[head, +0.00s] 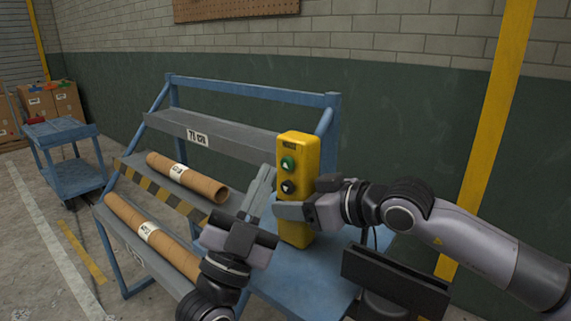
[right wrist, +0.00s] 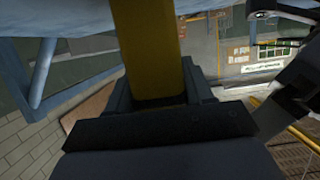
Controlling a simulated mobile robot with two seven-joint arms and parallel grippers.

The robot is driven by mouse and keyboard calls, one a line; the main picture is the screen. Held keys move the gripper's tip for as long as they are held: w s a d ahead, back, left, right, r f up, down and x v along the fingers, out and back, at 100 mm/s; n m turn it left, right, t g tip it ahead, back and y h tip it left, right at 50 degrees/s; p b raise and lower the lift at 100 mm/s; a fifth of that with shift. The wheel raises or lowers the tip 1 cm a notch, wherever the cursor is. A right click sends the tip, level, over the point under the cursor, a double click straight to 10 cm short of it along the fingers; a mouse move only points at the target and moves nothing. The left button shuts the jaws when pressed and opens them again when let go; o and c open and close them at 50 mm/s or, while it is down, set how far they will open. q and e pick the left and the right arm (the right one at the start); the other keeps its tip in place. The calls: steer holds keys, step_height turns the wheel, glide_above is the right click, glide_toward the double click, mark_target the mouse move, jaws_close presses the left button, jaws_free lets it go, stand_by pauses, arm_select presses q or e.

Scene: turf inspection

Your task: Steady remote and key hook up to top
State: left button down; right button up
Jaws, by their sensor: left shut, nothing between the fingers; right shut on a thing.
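The yellow remote (head: 297,151) stands upright in the head view, with a green button above a dark one. My right gripper (head: 284,210) is shut on the lower part of the remote, coming from the right. The remote also shows between the fingers in the right wrist view (right wrist: 150,50). My left gripper (head: 264,182) is shut and empty, its fingers pointing up just left of the remote. I cannot tell whether they touch it. I cannot make out a key hook.
A blue stepped rack (head: 250,90) carries two cardboard tubes (head: 187,178) (head: 152,234) on its grey shelves. Its top grey shelf (head: 235,136) looks bare. A blue cart (head: 73,172) and cardboard boxes (head: 67,101) stand at left. A yellow post (head: 497,105) rises at right.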

mark_target(287, 164)
arm_select(q)
steer(key=shift+w+d, duration=0.35)
steer(key=shift+w, duration=0.15)
stand_by(1.8)
steer(key=shift+w+d, duration=0.25)
steer(key=shift+w, duration=0.1)
